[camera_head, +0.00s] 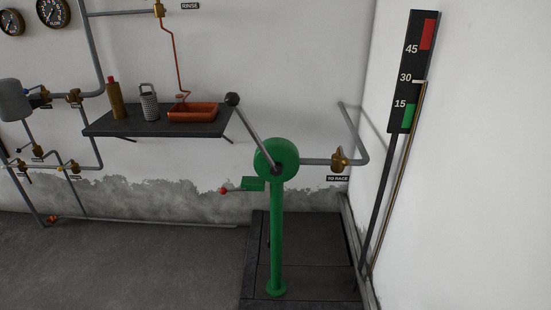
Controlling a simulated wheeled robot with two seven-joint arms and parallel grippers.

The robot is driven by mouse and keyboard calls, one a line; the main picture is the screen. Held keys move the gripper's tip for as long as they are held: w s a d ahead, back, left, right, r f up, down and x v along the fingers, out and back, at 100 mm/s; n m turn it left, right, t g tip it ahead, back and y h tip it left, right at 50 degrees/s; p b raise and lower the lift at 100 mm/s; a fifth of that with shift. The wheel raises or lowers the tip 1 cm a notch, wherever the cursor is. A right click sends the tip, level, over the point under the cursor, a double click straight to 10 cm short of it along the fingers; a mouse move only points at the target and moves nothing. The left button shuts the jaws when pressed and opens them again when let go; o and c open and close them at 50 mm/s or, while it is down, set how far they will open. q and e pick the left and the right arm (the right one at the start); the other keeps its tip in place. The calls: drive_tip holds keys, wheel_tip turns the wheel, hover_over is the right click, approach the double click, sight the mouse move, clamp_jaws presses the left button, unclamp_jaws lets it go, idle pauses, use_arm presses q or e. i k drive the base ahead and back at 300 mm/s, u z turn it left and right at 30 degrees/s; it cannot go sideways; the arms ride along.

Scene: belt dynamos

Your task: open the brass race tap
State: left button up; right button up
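A brass tap (340,160) sits on the grey pipe to the right of the green pump head, just above a label reading "TO RACE" (337,179). Its handle is too small to tell whether it is open or closed. The pipe runs on to the right and bends up along the wall. Neither of my grippers is in the head view.
A green pump post (277,235) with a black-knobbed lever (253,130) stands on a dark base plate (318,246). A shelf (158,122) holds a red tray (193,113), a grater (149,103) and a bottle (116,100). A gauge board (413,72) stands right. Floor (130,262) at left is clear.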

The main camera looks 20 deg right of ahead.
sight(346, 162)
drive_tip(key=u, duration=0.25)
drive_tip(key=i, duration=1.25)
drive_tip(key=z, duration=0.05)
